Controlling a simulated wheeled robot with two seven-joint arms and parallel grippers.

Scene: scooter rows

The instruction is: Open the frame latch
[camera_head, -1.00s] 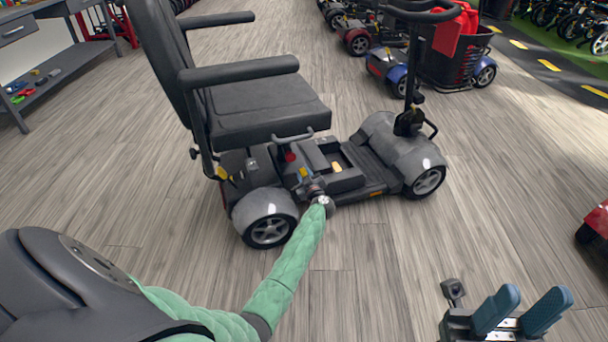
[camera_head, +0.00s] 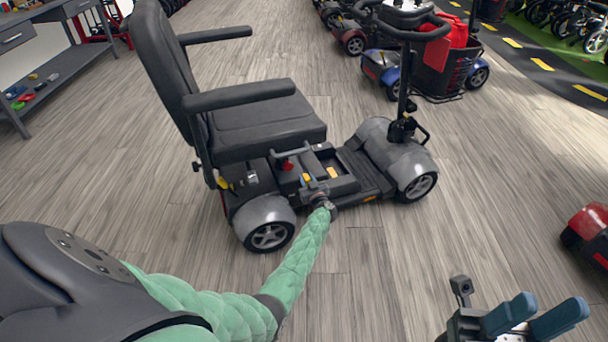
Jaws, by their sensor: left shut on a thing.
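The grey and black mobility scooter (camera_head: 268,216) stands on the wood floor in the middle of the view, with its seat at the left and its tiller at the right. My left gripper (camera_head: 316,190) reaches its low frame between the seat base and the footboard, just right of the rear wheel. It is shut on a small part there, which looks like the frame latch; the jaws and wrist mostly hide it. Yellow and red pieces show close by. My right gripper (camera_head: 533,318) is at the lower right, its blue fingers apart and empty.
A red scooter (camera_head: 587,234) shows at the right edge. A blue scooter (camera_head: 383,70) with a black basket stands behind the tiller. A grey workbench (camera_head: 50,80) is at the upper left.

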